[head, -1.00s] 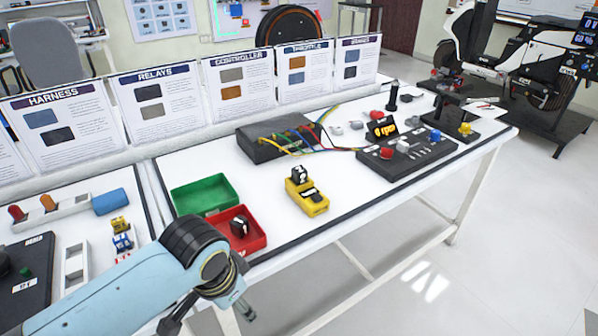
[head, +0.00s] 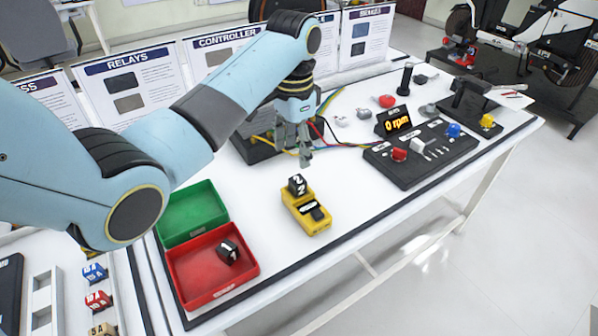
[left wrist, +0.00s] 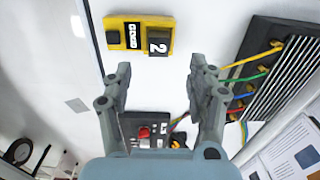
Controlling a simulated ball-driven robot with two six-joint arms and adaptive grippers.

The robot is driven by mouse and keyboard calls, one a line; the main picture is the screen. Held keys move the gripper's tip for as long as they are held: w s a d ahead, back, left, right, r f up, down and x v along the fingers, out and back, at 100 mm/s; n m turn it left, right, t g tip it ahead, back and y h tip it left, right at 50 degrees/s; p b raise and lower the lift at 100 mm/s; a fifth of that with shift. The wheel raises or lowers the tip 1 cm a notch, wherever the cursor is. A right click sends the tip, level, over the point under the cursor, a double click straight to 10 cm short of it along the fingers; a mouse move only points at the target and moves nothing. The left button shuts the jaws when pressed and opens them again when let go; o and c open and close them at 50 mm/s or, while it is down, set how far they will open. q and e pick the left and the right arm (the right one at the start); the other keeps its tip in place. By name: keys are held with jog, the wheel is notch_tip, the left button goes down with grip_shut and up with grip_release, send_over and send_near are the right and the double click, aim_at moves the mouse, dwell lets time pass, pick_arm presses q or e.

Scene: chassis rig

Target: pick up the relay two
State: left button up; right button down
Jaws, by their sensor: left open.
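The relay two (head: 297,185), a small black cube marked 2, sits in the far end of the yellow tester (head: 308,213) on the white bench. It also shows in the left wrist view (left wrist: 158,46), beyond the fingertips. My left gripper (head: 294,158) is open and empty, pointing down above the bench, a little behind and above the relay. In the left wrist view its two fingers (left wrist: 160,66) are spread apart, with the relay ahead of the gap between them. My right gripper is not in view.
A red bin (head: 208,280) holds another black relay (head: 228,251); an empty green bin (head: 190,212) adjoins it. A black wired box (head: 252,150) stands behind my gripper. A control panel (head: 425,160) and rpm display (head: 395,122) lie to the right.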

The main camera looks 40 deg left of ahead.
aim_at(295, 181)
pick_arm(q)
jog(key=f, duration=0.4)
jog(key=shift+s+d+f, duration=0.2)
jog(key=shift+s+f, duration=0.05)
jog(key=shift+w+a+f, duration=0.1)
jog(key=shift+f, duration=0.3)
notch_tip(295, 181, down, 4)
jog(key=shift+r+b, duration=0.15)
jog(key=shift+b, duration=0.2)
jog(key=shift+f, duration=0.55)
jog(key=c, duration=0.7)
grip_shut()
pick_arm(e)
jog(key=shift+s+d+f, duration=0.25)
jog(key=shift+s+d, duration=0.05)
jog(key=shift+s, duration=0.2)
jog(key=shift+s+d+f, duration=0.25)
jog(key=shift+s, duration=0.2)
